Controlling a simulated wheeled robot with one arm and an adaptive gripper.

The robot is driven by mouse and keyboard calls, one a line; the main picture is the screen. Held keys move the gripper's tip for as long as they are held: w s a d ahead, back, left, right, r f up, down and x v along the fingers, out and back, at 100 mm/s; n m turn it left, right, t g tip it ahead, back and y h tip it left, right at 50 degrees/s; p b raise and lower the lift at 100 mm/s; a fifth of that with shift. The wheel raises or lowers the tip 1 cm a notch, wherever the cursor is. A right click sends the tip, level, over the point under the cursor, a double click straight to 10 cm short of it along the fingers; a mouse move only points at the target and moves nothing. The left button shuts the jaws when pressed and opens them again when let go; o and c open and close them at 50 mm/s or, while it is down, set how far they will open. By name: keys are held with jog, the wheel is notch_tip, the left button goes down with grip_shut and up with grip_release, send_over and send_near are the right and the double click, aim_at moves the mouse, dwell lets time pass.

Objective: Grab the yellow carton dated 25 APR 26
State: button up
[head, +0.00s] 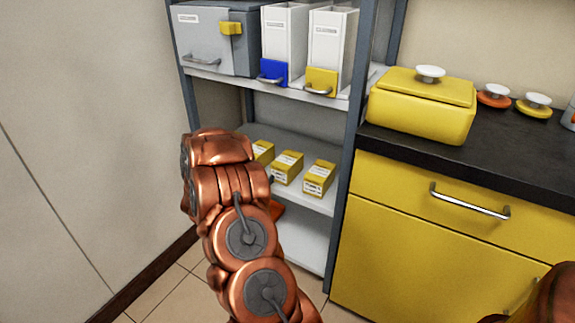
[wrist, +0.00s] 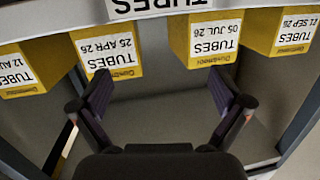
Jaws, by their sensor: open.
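The yellow carton dated 25 APR 26 (wrist: 122,71) is left of centre in the wrist view, its white label upside down there. My gripper (wrist: 161,88) is open and empty, its two dark fingers spread wide. The left finger overlaps the lower edge of the 25 APR 26 carton in the picture; I cannot tell whether they touch. The gap between the fingers faces the space between this carton and the one dated 05 JUL 26 (wrist: 213,42). In the head view my arm hides most of the gripper, and the carton dates there are too small to read.
Similar cartons stand at the sides in the wrist view, one beginning 12 AU (wrist: 15,72), one dated 21 SEP 26 (wrist: 292,35). Cartons (head: 319,178) line the middle shelf (head: 325,207). A grey post (head: 349,150) and yellow cabinet (head: 430,240) stand to the right.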

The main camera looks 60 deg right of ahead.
jog(key=g+h, duration=0.2)
send_near(286, 160)
jog(key=shift+w+d+f+m, duration=0.15)
jog(key=shift+d+f+m, duration=0.1)
jog(key=shift+d, duration=0.3)
jog(key=shift+w+d+f+m, duration=0.2)
jog(key=shift+d+f, duration=0.1)
jog(key=shift+d, duration=0.3)
jog(key=shift+s+d+g, duration=0.15)
jog(key=shift+d+g, duration=0.05)
jog(key=shift+g, duration=0.1)
jog(key=shift+d+r, duration=0.1)
jog(key=shift+d, duration=1.15)
jog(key=d, duration=0.1)
jog(key=d+b, duration=0.1)
jog(key=d, duration=0.1)
jog(key=shift+d+r+b, duration=0.25)
jog(key=shift+d+b, duration=0.05)
jog(key=shift+d+r, duration=0.1)
jog(key=shift+d, duration=0.55)
jog(key=c, duration=1.2)
